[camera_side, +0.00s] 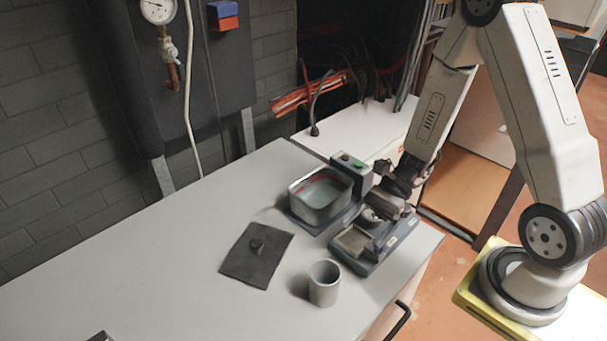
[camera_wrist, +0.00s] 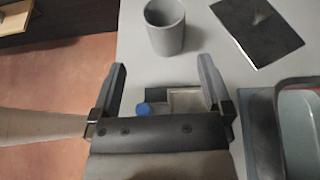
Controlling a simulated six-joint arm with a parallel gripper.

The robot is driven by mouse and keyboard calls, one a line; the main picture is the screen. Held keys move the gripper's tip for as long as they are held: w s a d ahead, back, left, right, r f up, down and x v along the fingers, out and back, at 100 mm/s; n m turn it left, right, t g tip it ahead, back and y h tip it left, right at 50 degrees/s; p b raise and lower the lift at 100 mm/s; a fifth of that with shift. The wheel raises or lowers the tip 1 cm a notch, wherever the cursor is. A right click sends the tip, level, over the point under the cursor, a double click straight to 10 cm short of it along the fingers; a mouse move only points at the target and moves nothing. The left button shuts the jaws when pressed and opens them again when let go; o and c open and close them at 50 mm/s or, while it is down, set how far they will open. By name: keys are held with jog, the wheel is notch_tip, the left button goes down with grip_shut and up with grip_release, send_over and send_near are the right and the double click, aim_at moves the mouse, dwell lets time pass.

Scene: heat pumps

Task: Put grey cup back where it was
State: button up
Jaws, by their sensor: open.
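The grey cup (camera_side: 323,283) stands upright and looks empty on the grey worktop (camera_side: 150,275), near its front edge. It also shows in the wrist view (camera_wrist: 165,27), beyond my fingertips and apart from them. My gripper (camera_wrist: 160,80) is open, with nothing between its two dark fingers. In the side view my gripper (camera_side: 385,208) is over the dark device with a tray on the worktop, behind and to the right of the cup. My fingertips are hard to make out there.
A dark square mat (camera_side: 240,268) with a small knob lies left of the cup. A metal basin (camera_side: 320,195) stands behind it. The dark device (camera_side: 357,248) with a tray is right of the cup. A black handle (camera_side: 397,322) sticks out below the front edge.

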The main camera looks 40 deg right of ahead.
jog(key=shift+s+n+g+h, duration=0.7)
jog(key=shift+n+h, duration=0.1)
jog(key=shift+n, duration=0.2)
jog(key=s+n+h, duration=0.1)
jog(key=n+h, duration=0.1)
jog(key=s+d+n+g+h, duration=0.1)
jog(key=n+h, duration=0.1)
jog(key=n, duration=0.1)
jog(key=shift+s+d, duration=0.1)
jog(key=shift+d, duration=0.1)
jog(key=n+h, duration=0.1)
jog(key=d+n+h, duration=0.1)
jog(key=n+h, duration=0.1)
jog(key=shift+d+r+n+h, duration=0.3)
jog(key=shift+d+h, duration=0.1)
jog(key=w+d+r+n+t+h, duration=0.1)
jog(key=w+r+n+t+h, duration=0.2)
jog(key=n, duration=0.4)
jog(key=shift+w+d+r+t+h, duration=0.15)
jog(key=shift+w+r+t+h, duration=0.25)
jog(key=shift+w+r+t, duration=0.55)
